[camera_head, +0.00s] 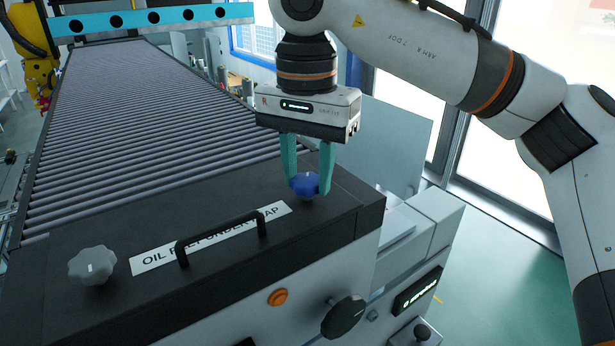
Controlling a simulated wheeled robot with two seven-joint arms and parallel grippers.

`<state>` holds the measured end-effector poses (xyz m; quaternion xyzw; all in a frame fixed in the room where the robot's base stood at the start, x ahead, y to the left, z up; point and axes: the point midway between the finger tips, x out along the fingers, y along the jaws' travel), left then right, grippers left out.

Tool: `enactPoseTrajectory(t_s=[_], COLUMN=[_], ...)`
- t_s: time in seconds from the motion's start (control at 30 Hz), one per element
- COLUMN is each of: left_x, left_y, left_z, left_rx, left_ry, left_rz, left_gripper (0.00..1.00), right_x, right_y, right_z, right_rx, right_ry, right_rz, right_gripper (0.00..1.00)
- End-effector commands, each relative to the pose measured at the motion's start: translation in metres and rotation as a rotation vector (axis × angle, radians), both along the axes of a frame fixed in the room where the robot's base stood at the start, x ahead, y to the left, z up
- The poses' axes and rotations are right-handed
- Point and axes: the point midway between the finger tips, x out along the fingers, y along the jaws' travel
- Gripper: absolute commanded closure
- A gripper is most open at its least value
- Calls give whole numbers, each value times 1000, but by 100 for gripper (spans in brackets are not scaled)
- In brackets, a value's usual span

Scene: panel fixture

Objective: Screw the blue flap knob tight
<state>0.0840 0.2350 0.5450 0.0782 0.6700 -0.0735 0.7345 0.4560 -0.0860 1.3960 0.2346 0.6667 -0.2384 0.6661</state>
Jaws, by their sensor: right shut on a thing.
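The blue flap knob (304,186) sits on the right part of the black flap (345,205), near its far right corner. My right gripper (309,188) reaches down from above, and its two teal fingers are closed around the knob, one on each side. The fingers partly hide the knob's sides. I cannot tell from this view how far the knob is screwed in. My left gripper is not in view.
A grey knob (92,265) sits on the flap's left part. A black handle (234,240) and a white label (158,257) lie between the knobs. A roller conveyor (130,120) runs behind. An orange button (278,297) and black dial (344,316) are on the front.

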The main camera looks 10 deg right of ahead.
Motion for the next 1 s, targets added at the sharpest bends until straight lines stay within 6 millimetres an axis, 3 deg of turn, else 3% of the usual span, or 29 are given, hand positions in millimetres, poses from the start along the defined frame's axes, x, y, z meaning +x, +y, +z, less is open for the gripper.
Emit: enactPoseTrajectory(t_s=[0.3,1.0], left_x=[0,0], left_y=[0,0], left_z=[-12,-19], left_rx=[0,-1], left_ry=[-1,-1], left_rz=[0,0], left_gripper=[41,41], right_x=[1,1], right_y=[0,0], right_z=[1,3], right_rx=[1,0], right_ry=[-6,-7], right_rz=[-301,-967], right_gripper=[86,86])
